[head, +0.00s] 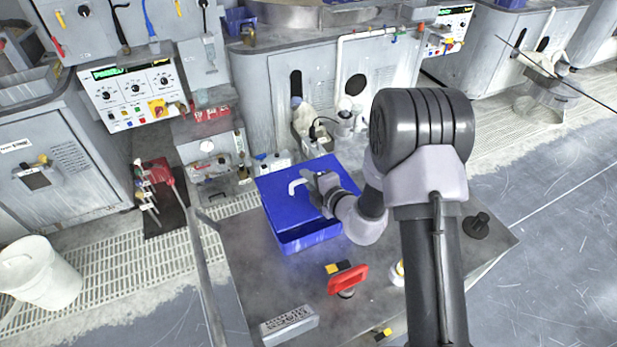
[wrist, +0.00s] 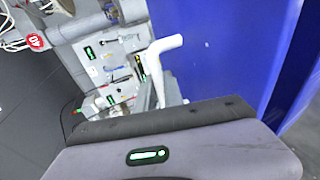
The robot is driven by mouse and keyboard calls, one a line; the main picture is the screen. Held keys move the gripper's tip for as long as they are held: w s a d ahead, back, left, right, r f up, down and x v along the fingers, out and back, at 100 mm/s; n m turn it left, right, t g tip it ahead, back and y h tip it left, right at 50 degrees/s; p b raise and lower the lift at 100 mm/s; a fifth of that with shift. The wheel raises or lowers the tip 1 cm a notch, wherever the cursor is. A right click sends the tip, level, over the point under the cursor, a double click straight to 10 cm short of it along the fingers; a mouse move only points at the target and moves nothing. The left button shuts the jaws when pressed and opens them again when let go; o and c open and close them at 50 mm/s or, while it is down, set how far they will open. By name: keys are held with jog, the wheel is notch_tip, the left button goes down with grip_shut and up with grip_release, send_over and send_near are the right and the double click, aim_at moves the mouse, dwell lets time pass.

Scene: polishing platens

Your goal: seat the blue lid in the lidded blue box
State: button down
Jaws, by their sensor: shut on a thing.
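The blue lid (head: 275,197) is a flat blue panel with a white handle (head: 297,185). It lies over the open top of the blue box (head: 312,240) on the grey table. A dark gap shows under its near edge, and I cannot tell whether the lid touches the rim. My gripper (head: 322,184) is over the lid, shut on the lid by its handle. In the wrist view my gripper (wrist: 165,115) is in front of the white handle (wrist: 163,46), with the blue lid (wrist: 215,50) to the right. The fingertips' contact is partly hidden.
On the grey table (head: 245,245) are a red frame-shaped item (head: 348,279), a grey lettered block (head: 290,325) and a black knob (head: 476,225). A control panel (head: 135,92) stands behind at left, and a white bucket (head: 40,275) stands on the floor. My arm covers the table's right part.

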notch_tip(320, 180, down, 6)
jog(key=b, duration=0.4)
jog(key=shift+r, duration=0.15)
jog(key=shift+p, duration=0.75)
dwell(0.8)
jog(key=shift+f+b, duration=0.65)
jog(key=shift+f, duration=0.3)
jog(key=c, duration=1.4)
grip_release()
jog(key=shift+o, duration=0.2)
jog(key=shift+s, duration=0.1)
jog(key=p+v, duration=0.2)
jog(key=v, duration=1.5)
jog(key=shift+s, duration=0.15)
